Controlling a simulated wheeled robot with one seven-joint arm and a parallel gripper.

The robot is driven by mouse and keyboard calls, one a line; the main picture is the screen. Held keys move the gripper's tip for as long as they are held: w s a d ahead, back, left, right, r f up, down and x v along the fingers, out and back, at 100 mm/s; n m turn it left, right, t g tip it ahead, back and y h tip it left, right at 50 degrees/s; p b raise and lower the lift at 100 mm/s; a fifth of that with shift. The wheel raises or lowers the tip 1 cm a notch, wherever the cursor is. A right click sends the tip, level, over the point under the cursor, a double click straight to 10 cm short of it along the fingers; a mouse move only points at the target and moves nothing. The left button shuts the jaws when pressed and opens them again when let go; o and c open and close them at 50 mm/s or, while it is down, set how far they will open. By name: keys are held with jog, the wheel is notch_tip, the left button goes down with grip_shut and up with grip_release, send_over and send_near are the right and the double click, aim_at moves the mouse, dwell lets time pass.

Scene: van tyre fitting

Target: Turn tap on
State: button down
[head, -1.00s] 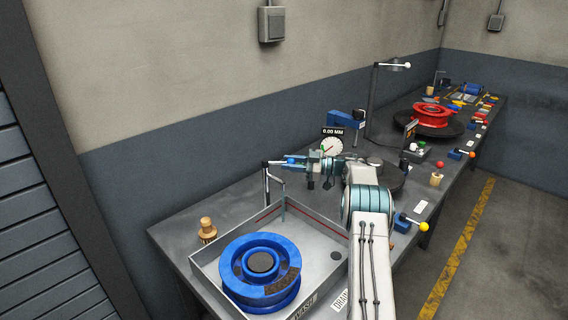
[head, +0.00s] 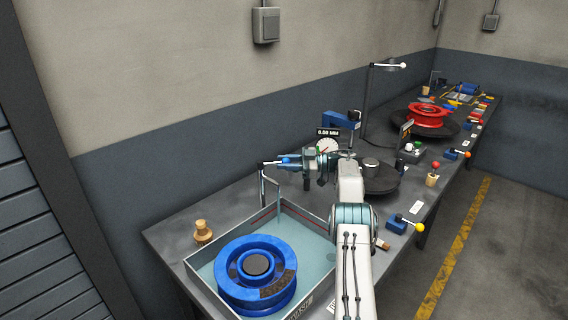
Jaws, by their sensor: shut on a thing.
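A blue piece (head: 285,160), which looks like the tap's handle, shows at the top beside the pipe. My gripper (head: 282,162) reaches in from the right at that height and is shut on the handle; its fingertips are small and partly hidden. A blue wheel rim (head: 226,272) lies flat in the tray. The tray floor around the rim looks blue-green, like shallow water.
A wooden knobbed piece (head: 203,232) stands left of the tray. A red wheel (head: 427,115) lies farther along the bench. The left bench corner is clear.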

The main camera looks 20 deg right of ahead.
jog(key=c, duration=1.1)
grip_release()
jog(key=shift+c, duration=0.2)
jog(key=shift+r, duration=0.1)
jog(key=r, duration=0.3)
jog(key=r+b, duration=0.1)
jog(key=shift+s+d+r, duration=0.25)
jog(key=shift+s+d, duration=0.05)
jog(key=shift+d, duration=0.1)
jog(key=s+d+r+b, duration=0.1)
jog(key=s+d+r, duration=0.5)
jog(key=s+d, duration=0.1)
jog(key=shift+s+d+r, duration=0.2)
jog(key=shift+d, duration=0.1)
